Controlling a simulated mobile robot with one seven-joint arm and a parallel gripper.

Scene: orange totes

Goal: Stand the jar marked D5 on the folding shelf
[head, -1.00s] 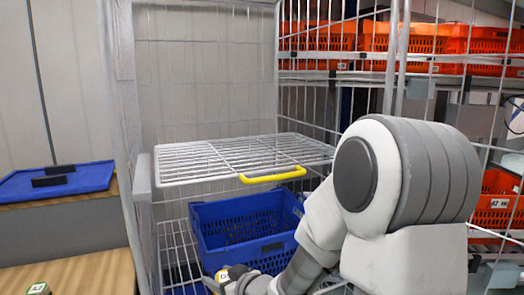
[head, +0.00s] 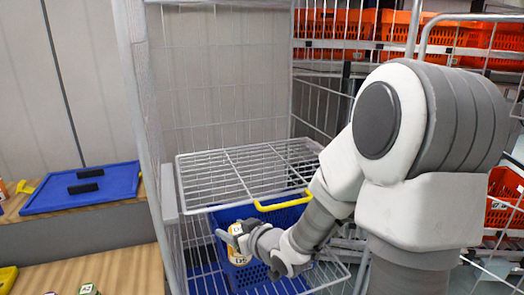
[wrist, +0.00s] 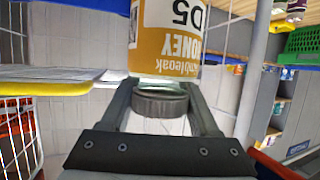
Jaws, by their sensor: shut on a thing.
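The jar marked D5 (head: 238,262) has a yellow-orange and white label. My gripper (head: 238,236) is shut on it near its top, and the jar looks upright in the head view. In the wrist view the jar (wrist: 166,45) appears upside down, its dark lid between the fingers of my gripper (wrist: 160,92). The folding shelf (head: 215,180) is a white wire grid with a yellow handle (head: 283,202) on its front edge. It lies flat and its visible top is empty. The jar shows below and in front of the shelf's front edge.
A blue crate (head: 290,216) stands below the shelf, partly hidden by my arm. Mesh walls (head: 225,75) enclose the back and sides. A blue lid (head: 80,190) lies on a ledge at left. Orange totes (head: 335,30) fill the racks behind.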

